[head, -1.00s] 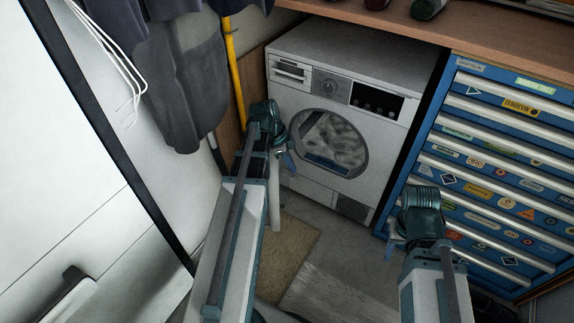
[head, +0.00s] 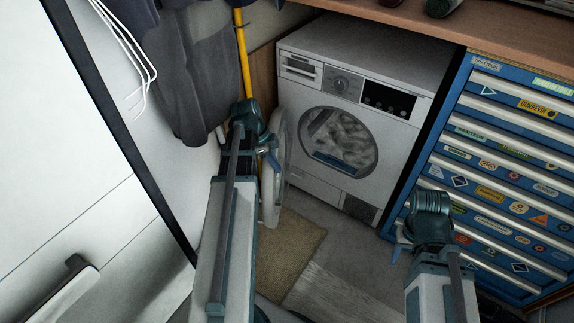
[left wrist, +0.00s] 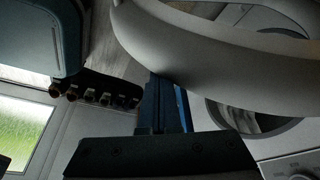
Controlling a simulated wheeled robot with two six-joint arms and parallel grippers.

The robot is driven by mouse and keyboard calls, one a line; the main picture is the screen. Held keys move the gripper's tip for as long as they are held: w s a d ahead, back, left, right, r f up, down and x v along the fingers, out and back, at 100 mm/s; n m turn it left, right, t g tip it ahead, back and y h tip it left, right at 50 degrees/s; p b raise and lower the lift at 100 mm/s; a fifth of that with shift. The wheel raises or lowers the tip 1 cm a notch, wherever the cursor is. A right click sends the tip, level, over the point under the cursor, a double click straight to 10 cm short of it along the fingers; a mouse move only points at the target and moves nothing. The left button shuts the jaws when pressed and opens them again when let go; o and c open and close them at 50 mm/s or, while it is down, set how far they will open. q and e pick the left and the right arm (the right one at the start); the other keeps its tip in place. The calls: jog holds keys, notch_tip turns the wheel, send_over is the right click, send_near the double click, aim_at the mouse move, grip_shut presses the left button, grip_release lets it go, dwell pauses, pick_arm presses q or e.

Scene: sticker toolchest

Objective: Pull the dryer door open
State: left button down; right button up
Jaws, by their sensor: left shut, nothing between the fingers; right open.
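The white dryer (head: 345,95) stands under the wooden counter. Its round opening (head: 340,140) shows pale laundry inside. The dryer door (head: 276,190) stands swung out to the left, seen nearly edge-on. My left gripper (head: 267,158) is shut and empty at the left side of the door; its fingertips are hard to see there. In the left wrist view, the closed blue fingers (left wrist: 168,105) reach up to the grey door ring (left wrist: 215,65), which covers their tips; contact cannot be told. My right gripper (head: 400,246) is open and empty, in front of the drawer cabinet.
A blue tool cabinet (head: 500,170) with stickered drawers stands right of the dryer. Dark clothes (head: 185,85) and a yellow pole (head: 243,60) are on the left, beside a white cabinet (head: 70,150). A beige mat (head: 290,245) lies on the floor before the dryer.

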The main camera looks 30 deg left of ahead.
pick_arm(q)
jog(key=shift+s+a, duration=0.35)
jog(key=shift+a, duration=0.2)
